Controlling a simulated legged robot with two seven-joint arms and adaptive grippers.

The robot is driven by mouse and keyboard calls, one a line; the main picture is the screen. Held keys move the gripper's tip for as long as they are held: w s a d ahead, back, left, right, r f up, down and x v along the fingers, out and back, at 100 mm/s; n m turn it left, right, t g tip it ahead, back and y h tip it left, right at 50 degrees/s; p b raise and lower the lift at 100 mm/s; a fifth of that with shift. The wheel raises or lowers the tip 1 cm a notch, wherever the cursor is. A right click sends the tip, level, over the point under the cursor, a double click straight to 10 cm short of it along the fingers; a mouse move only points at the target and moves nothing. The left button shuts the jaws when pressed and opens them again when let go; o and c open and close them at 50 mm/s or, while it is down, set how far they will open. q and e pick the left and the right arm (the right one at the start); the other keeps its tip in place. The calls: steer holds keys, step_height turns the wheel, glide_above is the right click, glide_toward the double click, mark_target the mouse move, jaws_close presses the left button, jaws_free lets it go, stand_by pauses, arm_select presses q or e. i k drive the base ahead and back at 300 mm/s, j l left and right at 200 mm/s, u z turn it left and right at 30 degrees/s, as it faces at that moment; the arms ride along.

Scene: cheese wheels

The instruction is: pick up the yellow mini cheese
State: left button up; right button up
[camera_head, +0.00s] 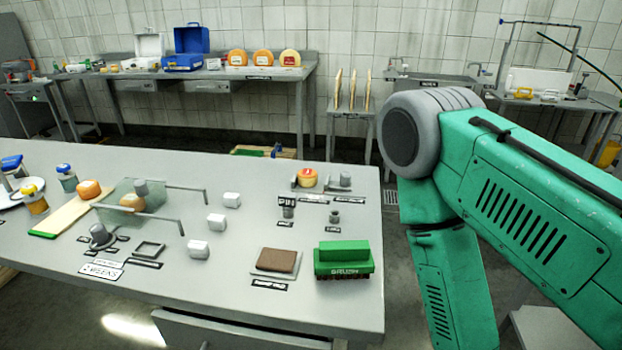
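Small cheeses are on the grey table. One orange-yellow cheese with a red label (307,178) sits near the table's back right, in a small metal fixture. A plain orange-yellow cheese (88,190) is at the end of the wooden board (68,214) on the left. Another yellowish one (132,202) shows through the clear box (118,190). I cannot tell which of them is the yellow mini cheese. My green arm fills the right side, beyond the table's right edge, and its gripper is out of the picture. No left arm or left gripper shows.
The grey table (215,270) also holds white cubes (198,249), a green brush (343,260), a brown pad (276,260) and metal weights. Large cheese wheels (263,57) are on the back bench. The table's front middle is clear.

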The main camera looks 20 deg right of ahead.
mark_target(307, 178)
steer(key=k+z, duration=0.2)
steer(key=z, duration=0.15)
steer(key=k+z, duration=0.2)
steer(key=z, duration=0.15)
steer(key=k+z, duration=0.2)
steer(key=z, duration=0.15)
